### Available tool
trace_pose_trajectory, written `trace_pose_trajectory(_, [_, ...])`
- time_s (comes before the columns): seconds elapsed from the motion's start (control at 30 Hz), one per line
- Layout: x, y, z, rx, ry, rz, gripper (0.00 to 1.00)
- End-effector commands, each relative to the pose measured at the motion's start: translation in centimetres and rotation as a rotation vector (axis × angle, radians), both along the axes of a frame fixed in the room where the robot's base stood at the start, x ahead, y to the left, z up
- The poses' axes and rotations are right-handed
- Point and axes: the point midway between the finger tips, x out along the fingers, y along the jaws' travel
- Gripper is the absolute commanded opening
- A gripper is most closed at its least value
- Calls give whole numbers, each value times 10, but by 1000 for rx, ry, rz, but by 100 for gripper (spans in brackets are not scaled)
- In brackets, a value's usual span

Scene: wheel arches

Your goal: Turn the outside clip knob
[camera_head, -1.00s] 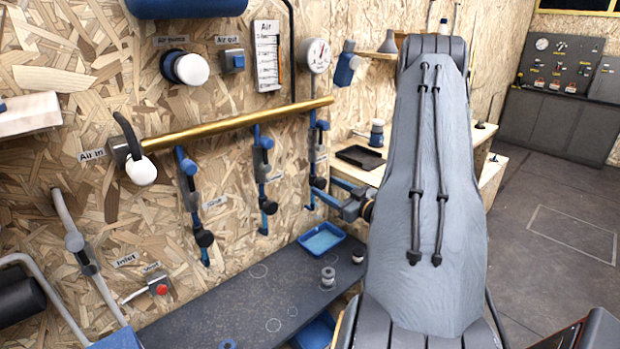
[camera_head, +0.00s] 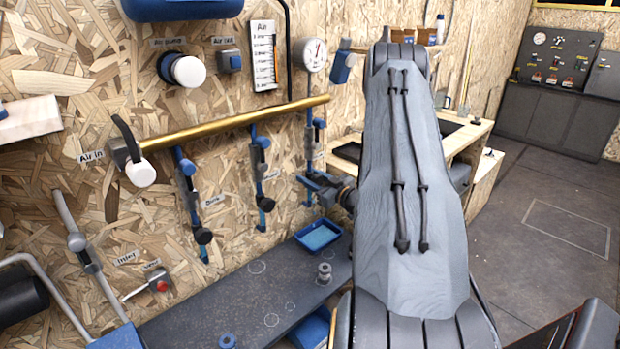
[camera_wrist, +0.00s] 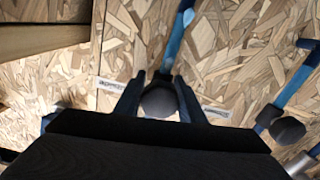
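A dark round knob (camera_wrist: 159,102) sits at the end of a blue pipe on the chipboard wall. My gripper (camera_wrist: 160,78) has one finger on each side of this knob in the wrist view. The fingers stand apart; whether they touch the knob I cannot tell. In the head view my gripper (camera_head: 312,186) is at the rightmost blue drop pipe (camera_head: 309,150) under the brass rail and hides its lower part. Two white labels beside the knob are too blurred to read, so I cannot confirm which is the outside clip knob.
Two similar drop pipes hang to the left, with dark knobs (camera_head: 204,236) and (camera_head: 266,204). Another dark knob (camera_wrist: 287,130) shows at the right of the wrist view. The brass rail (camera_head: 235,122) runs above; a dark bench (camera_head: 240,300) with a blue tray (camera_head: 318,237) lies below.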

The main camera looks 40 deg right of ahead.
Motion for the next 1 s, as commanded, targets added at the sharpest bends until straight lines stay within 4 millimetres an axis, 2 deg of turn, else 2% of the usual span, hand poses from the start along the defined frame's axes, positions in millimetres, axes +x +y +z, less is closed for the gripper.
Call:
trace_pose_trajectory(0.03, [0, 0, 0, 0, 0, 0, 27])
trace_pose_trajectory(0.1, [0, 0, 0, 0, 0, 0, 15])
trace_pose_trajectory(0.13, [0, 0, 0, 0, 0, 0, 13])
trace_pose_trajectory(0.33, [0, 0, 0, 60, 5, 0, 13])
trace_pose_trajectory(0.7, [0, 0, 0, 366, 29, 0, 13])
trace_pose_trajectory(1.0, [0, -1, 0, 395, 31, 0, 13])
